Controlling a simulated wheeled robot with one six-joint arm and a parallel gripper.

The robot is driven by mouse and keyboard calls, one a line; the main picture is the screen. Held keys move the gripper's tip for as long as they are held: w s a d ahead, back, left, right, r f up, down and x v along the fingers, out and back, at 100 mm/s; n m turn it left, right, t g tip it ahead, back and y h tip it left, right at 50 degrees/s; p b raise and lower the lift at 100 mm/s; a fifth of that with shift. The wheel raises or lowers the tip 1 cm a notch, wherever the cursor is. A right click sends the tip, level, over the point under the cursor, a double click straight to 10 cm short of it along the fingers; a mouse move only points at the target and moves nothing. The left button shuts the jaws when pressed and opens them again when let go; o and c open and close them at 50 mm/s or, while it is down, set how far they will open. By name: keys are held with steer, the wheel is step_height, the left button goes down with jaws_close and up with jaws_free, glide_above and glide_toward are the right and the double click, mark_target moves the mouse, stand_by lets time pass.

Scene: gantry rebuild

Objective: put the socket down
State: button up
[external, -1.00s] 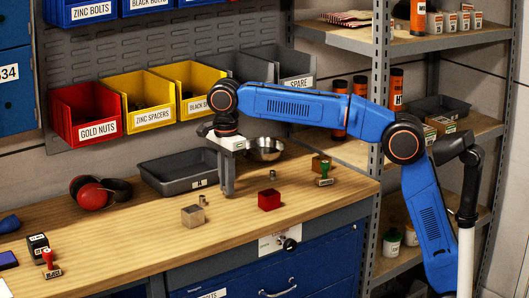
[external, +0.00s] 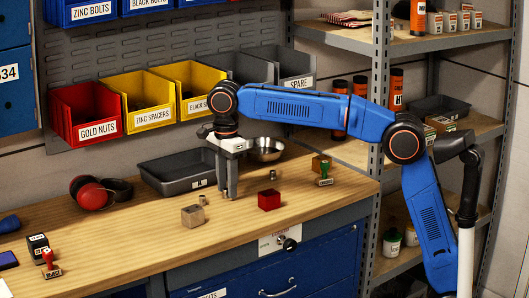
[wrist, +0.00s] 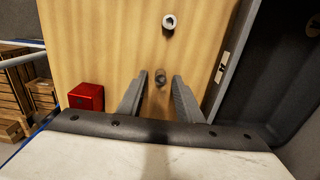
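My gripper (external: 227,196) points straight down at the bench top, with its fingertips close to the wood. It is open. In the wrist view, a small dark grey metal socket (wrist: 160,77) stands between the two fingertips (wrist: 160,82), with a gap to each finger. It appears to rest on the wood. In the external view the fingers hide it. Another small metal cylinder with a hole (wrist: 169,22) stands apart, beyond the fingertips in the wrist view; it looks like the one behind the grey cube in the external view (external: 202,200).
A red cube (external: 269,200) is right of my gripper, a grey-beige cube (external: 193,216) left. A dark tray (external: 176,185) and metal bowl (external: 266,149) are behind.

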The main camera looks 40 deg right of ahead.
step_height(320, 180, up, 12)
steer(key=shift+f, duration=0.15)
stand_by(0.3)
